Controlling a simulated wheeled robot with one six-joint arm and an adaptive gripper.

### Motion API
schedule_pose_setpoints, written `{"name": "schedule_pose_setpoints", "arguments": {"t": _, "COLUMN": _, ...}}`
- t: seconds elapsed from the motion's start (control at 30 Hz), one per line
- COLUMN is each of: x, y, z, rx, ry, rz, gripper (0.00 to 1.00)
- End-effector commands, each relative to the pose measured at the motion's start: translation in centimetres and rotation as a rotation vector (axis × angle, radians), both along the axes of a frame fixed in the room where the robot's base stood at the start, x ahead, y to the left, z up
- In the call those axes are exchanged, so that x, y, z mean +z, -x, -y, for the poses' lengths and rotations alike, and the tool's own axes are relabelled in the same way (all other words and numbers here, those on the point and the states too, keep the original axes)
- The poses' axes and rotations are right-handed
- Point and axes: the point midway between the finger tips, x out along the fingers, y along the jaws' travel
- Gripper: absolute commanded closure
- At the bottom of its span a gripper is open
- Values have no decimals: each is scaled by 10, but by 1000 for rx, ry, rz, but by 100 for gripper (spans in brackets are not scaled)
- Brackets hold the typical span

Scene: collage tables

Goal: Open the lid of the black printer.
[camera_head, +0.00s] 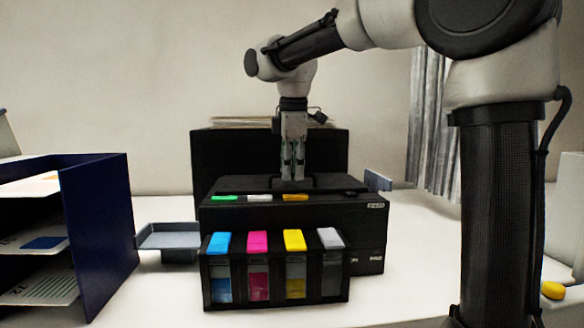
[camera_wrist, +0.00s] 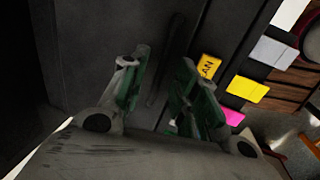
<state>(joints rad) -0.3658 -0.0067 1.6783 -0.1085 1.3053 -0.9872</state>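The black printer (camera_head: 290,212) stands on the white table in the middle of the head view. Its flat black top (camera_head: 235,185) lies under my gripper (camera_head: 292,176), which points straight down at it. In the wrist view, the fingers of my gripper (camera_wrist: 160,82) are apart with green inner pads, and nothing is clearly held. A thin dark bar or slot (camera_wrist: 166,58) in the printer's dark surface (camera_wrist: 100,40) runs between the fingers. Whether the fingertips touch the printer cannot be told. A tall black panel (camera_head: 225,160) stands upright behind the top; I cannot tell if it belongs to the printer.
Coloured ink tanks (camera_head: 257,243) stick out at the printer's front. A grey tray (camera_head: 168,238) is at its left, beside a dark blue shelf rack (camera_head: 100,215) holding papers. A yellow object (camera_head: 553,290) lies at far right. White tabletop (camera_head: 425,235) is clear right of the printer.

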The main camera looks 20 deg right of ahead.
Motion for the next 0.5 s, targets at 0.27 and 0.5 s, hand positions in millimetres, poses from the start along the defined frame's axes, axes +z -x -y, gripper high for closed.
{"name": "schedule_pose_setpoints", "arguments": {"t": 0.27, "x": 0, "y": 0, "z": 0, "rx": -1, "ry": 0, "rz": 0, "gripper": 84}}
{"name": "schedule_pose_setpoints", "arguments": {"t": 0.5, "x": 0, "y": 0, "z": 0, "rx": -1, "ry": 0, "rz": 1, "gripper": 100}}
